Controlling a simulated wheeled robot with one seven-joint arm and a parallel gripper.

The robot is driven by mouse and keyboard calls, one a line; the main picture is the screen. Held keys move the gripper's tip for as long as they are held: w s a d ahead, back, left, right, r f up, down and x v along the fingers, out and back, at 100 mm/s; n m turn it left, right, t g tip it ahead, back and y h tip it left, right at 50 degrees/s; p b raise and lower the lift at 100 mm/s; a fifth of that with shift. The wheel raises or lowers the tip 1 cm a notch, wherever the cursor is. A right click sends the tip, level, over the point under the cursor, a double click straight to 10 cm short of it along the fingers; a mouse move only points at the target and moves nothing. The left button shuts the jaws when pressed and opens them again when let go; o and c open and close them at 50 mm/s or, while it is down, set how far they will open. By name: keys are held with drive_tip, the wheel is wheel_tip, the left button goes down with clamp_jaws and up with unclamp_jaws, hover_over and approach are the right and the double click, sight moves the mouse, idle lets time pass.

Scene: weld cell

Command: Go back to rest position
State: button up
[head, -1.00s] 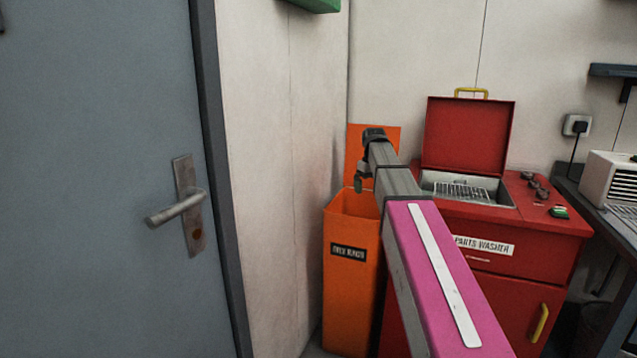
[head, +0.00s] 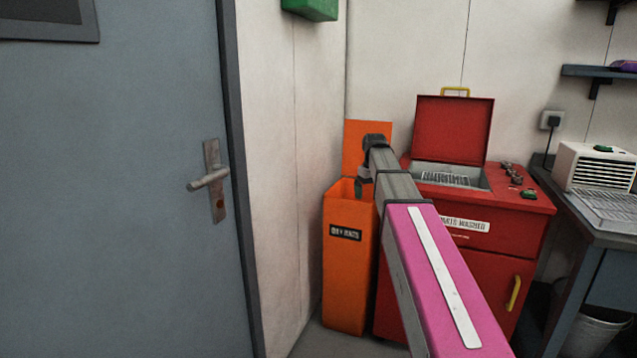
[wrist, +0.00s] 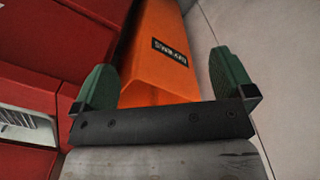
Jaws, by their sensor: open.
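My gripper (wrist: 168,85) shows in the wrist view with its two green fingers spread apart and nothing between them. In the head view my gripper (head: 364,186) hangs from the end of my arm, small and partly hidden by it, near the opening of the orange bin (head: 345,275). The bin's orange side with a black label also shows beyond the fingers in the wrist view (wrist: 160,60). I cannot tell how far the fingers are from the bin.
A red parts washer (head: 490,270) with its lid up stands right of the bin. A grey door (head: 110,200) with a lever handle (head: 210,180) is at left. A bench with a white box-like device (head: 590,166) is at right, a waste basket (head: 590,335) below it.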

drive_tip(key=s+f+m, duration=0.2)
drive_tip(key=s+f, duration=1.1)
drive_tip(key=f, duration=0.3)
drive_tip(key=s+f+m, duration=0.2)
drive_tip(key=s+f, duration=1)
drive_tip(key=f, duration=0.4)
drive_tip(key=shift+s, duration=0.35)
